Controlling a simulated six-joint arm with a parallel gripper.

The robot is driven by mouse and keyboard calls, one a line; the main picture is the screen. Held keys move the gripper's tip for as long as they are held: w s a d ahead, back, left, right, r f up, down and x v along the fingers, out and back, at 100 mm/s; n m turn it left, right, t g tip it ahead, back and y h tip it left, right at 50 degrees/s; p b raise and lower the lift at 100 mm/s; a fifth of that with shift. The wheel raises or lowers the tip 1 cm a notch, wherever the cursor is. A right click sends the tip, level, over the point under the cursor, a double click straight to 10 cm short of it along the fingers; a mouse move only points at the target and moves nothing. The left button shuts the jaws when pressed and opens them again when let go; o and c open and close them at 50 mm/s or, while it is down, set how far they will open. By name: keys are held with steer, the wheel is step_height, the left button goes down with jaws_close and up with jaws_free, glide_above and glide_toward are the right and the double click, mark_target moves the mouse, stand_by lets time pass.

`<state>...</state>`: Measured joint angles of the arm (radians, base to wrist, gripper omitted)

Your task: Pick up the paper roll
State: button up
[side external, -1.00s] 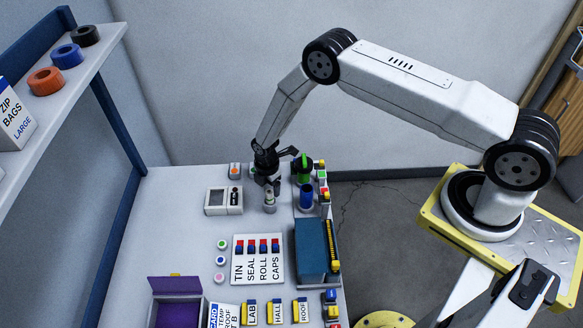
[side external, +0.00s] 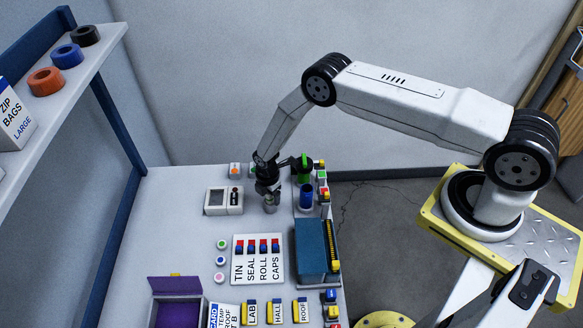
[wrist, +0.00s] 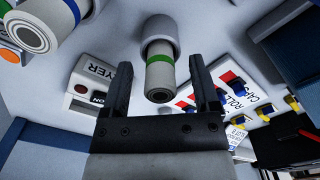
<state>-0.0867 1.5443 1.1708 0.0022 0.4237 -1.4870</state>
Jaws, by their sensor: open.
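The paper roll, a small pale cylinder with a green band (wrist: 160,78), stands in a round grey holder (wrist: 158,30). In the side view the roll (side external: 270,207) shows just under my gripper (side external: 268,190), partly hidden by it. In the wrist view my gripper (wrist: 161,66) is open, with one dark finger on each side of the roll. The near end of the roll faces the camera between the fingers. I cannot tell whether the fingers touch it.
A grey device (side external: 224,200) stands to the left. A blue cylinder (side external: 306,196) and a green piece (side external: 304,170) stand close on the right. A white label card (side external: 258,258) and a blue box (side external: 311,248) lie towards the front. Bare tabletop lies at the left.

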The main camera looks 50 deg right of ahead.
jaws_close()
steer(key=shift+r, duration=0.15)
steer(key=shift+r, duration=4.9)
steer(key=s+d+r, duration=0.5)
steer(key=s+d, duration=0.2)
steer(key=s, duration=0.1)
steer(key=shift+s+d+r, duration=0.25)
steer(key=shift+d, duration=0.15)
